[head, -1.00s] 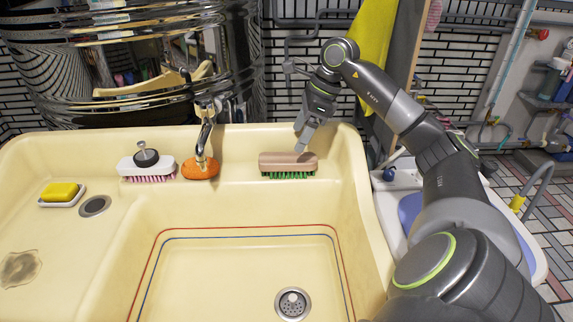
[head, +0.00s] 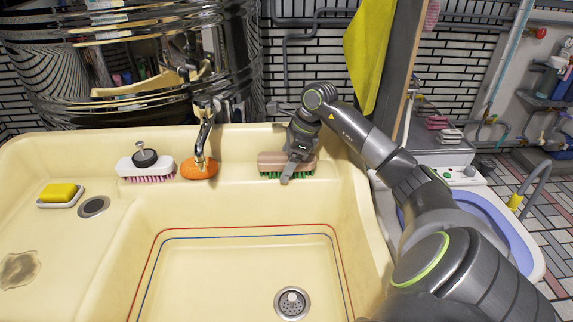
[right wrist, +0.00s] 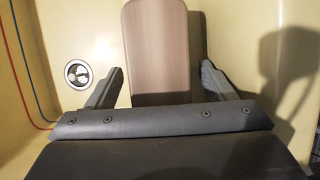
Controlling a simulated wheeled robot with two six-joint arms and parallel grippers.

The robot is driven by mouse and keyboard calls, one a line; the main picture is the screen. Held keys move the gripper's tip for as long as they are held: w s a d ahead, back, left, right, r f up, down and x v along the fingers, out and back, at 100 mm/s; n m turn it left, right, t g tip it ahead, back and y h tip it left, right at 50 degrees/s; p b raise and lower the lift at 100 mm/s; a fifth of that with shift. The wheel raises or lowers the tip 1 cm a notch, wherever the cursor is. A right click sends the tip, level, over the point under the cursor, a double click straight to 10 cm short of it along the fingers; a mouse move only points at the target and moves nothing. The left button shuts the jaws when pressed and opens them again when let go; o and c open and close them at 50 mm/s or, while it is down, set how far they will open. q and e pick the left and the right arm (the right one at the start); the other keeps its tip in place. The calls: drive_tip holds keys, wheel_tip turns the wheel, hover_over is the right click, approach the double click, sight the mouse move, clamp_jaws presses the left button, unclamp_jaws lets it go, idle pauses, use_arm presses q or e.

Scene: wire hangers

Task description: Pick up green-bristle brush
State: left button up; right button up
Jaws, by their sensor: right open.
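The green-bristle brush (head: 268,163) has a brownish-pink back and green bristles facing down. It lies on the back ledge of the cream sink in the head view. My right gripper (head: 288,172) is over it and hides its middle. In the right wrist view the brush's back (right wrist: 157,50) runs between the two spread fingers of my right gripper (right wrist: 158,88), with a gap visible on each side. The fingers are open and hold nothing. Whether they reach down beside the brush's sides cannot be told. My left gripper is not in view.
A faucet with an orange sponge (head: 199,168) below it stands left of the brush. A white brush with pink bristles (head: 146,176) and a yellow soap (head: 58,192) lie farther left. The sink basin (head: 230,270) in front is empty, with a drain (head: 292,303).

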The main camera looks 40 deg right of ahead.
sight(287, 157)
drive_tip(key=c, duration=1.1)
drive_tip(key=shift+r, duration=0.1)
wheel_tip(287, 157, up, 10)
drive_tip(key=shift+f, duration=0.1)
drive_tip(key=o, duration=0.4)
drive_tip(key=shift+c, duration=1.4)
